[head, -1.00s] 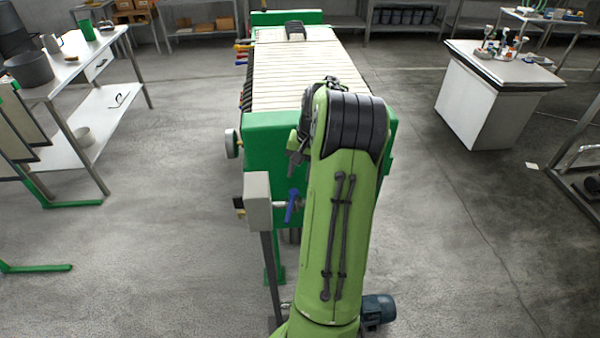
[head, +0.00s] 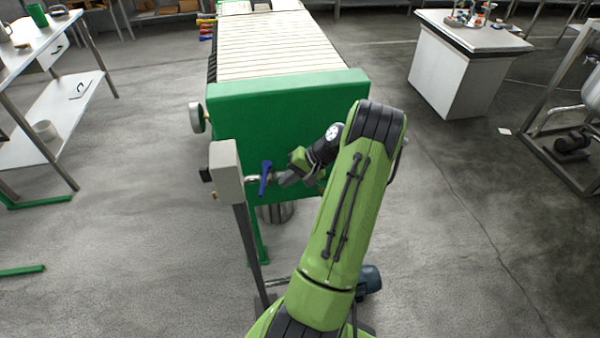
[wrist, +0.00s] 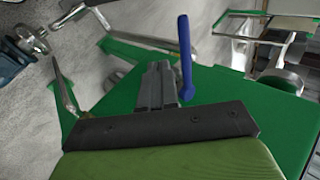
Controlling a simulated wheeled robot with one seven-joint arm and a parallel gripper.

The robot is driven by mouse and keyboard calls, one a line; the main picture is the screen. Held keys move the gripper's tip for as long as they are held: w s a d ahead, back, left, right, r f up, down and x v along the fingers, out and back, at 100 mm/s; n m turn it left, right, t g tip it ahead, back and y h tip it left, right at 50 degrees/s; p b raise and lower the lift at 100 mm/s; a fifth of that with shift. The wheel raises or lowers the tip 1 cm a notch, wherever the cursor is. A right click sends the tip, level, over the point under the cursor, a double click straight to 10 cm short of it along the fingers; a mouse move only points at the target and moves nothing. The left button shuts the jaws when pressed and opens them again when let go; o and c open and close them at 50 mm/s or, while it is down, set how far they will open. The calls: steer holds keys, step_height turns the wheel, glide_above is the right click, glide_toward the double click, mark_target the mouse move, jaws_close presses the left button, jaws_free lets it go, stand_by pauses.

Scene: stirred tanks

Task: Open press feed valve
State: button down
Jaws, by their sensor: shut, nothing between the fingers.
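The press feed valve shows as a blue lever handle (head: 265,177) on a metal pipe at the front of the green filter press (head: 290,108), just right of a grey box on a post. In the head view the handle stands roughly upright. My gripper (head: 285,181) is just right of the handle, with its fingers pointing left toward it. In the wrist view the shut fingers (wrist: 160,75) are dark grey and lie beside the blue handle (wrist: 186,60). Nothing is between them. I cannot tell whether they touch the handle.
The grey box (head: 226,170) on its post stands close left of the valve. A white bench (head: 465,65) stands at the right.

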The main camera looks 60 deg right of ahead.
mark_target(264, 181)
steer(key=w, duration=0.1)
steer(key=w+a, duration=0.1)
steer(key=w, duration=0.1)
steer(key=shift+w+a+f, duration=0.3)
steer(key=shift+a+f, duration=0.05)
steer(key=shift+w+a+m+h, duration=0.25)
steer(key=shift+m+h, duration=0.05)
steer(key=shift+m, duration=0.2)
steer(key=shift+w+a+m+t+h, duration=0.3)
steer(key=shift+w+a+m+h, duration=0.45)
steer(key=shift+m, duration=0.35)
steer(key=shift+w+a, duration=0.3)
steer(key=shift+w, duration=0.8)
steer(key=shift+w+a, duration=0.25)
steer(key=shift+w, duration=0.9)
